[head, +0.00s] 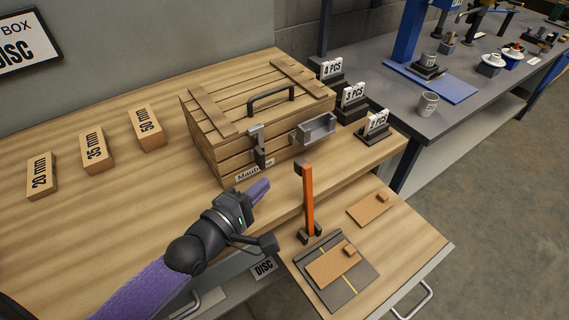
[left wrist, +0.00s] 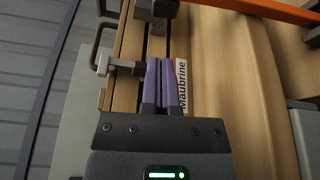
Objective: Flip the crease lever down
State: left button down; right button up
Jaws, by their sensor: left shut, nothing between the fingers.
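The crease lever is an orange bar (head: 308,200) standing upright, with a dark grip at its top and a dark hinge at its foot. It rises from the back edge of a dark creasing board (head: 345,292) on the pulled-out shelf. An orange bar also shows at the top right of the left wrist view (left wrist: 270,11). My left gripper (head: 262,187) is shut and empty, its purple fingers together. It is left of the lever, apart from it, in front of the wooden crate. The fingers also show in the left wrist view (left wrist: 161,68). My right gripper is out of view.
A wooden crate (head: 225,154) with a latch (head: 259,146) and a metal holder (head: 316,130) stands behind the gripper. A brown card (head: 328,268) lies on the board; another (head: 371,209) lies beside it. Labelled wooden blocks (head: 97,151) stand left.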

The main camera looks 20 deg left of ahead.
pick_arm(q)
jog(key=b+x, duration=0.1)
jog(key=x, duration=0.6)
jog(key=shift+w+d+b, duration=0.1)
jog(key=shift+w+b, duration=0.2)
jog(key=shift+w, duration=0.05)
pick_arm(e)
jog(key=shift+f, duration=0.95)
